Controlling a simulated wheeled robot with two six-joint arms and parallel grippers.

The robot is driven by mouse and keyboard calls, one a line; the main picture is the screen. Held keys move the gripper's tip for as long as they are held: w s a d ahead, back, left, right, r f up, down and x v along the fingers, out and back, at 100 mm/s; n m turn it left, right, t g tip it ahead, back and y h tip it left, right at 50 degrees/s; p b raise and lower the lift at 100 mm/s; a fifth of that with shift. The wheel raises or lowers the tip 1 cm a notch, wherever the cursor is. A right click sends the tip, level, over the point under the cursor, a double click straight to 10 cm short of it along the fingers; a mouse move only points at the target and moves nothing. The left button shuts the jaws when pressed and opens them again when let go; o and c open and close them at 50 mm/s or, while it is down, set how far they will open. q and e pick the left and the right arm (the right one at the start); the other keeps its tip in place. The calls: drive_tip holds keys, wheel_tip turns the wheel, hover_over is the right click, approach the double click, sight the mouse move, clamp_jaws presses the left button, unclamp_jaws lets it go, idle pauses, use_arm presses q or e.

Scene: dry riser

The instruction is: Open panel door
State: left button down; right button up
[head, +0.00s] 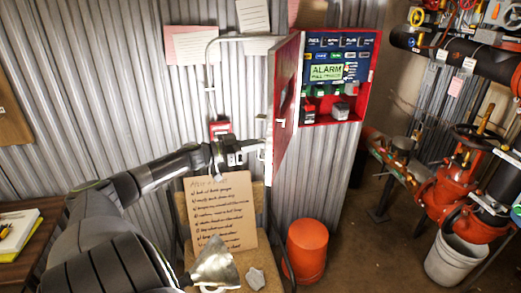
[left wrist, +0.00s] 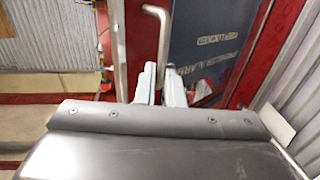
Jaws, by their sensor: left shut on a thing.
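A red alarm panel (head: 372,70) is on the corrugated wall, its inside with a green ALARM sign and several switches showing. Its red door (head: 289,75) stands swung out to the left, seen nearly edge-on. My left gripper (head: 262,146) is at the door, near a small metal handle (head: 280,122). In the left wrist view the gripper (left wrist: 160,85) has its two pale fingers on either side of the bent metal handle (left wrist: 161,40), shut on its lower part. The fingertips are partly hidden there. My right gripper is in neither view.
A handwritten board (head: 221,215) leans on a chair below my left arm. An orange bucket (head: 307,248) stands on the floor below the panel. Red valves and pipes (head: 452,185) and a white bucket (head: 456,258) are at the right.

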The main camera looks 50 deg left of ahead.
use_arm(q)
drive_tip(key=shift+w+a+r, duration=0.1)
drive_tip(key=shift+a+r, duration=0.35)
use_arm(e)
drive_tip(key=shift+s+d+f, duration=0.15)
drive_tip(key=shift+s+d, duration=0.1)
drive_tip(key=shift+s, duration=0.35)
use_arm(q)
drive_tip(key=c, duration=1.9)
unclamp_jaws()
drive_tip(key=shift+c, duration=0.2)
drive_tip(key=shift+o, duration=1.1)
drive_tip(key=shift+w+f, duration=0.2)
drive_tip(key=shift+w, duration=0.1)
drive_tip(key=shift+o, duration=0.8)
drive_tip(key=shift+w+f, duration=0.15)
drive_tip(key=shift+w, duration=0.15)
drive_tip(key=shift+d, duration=0.1)
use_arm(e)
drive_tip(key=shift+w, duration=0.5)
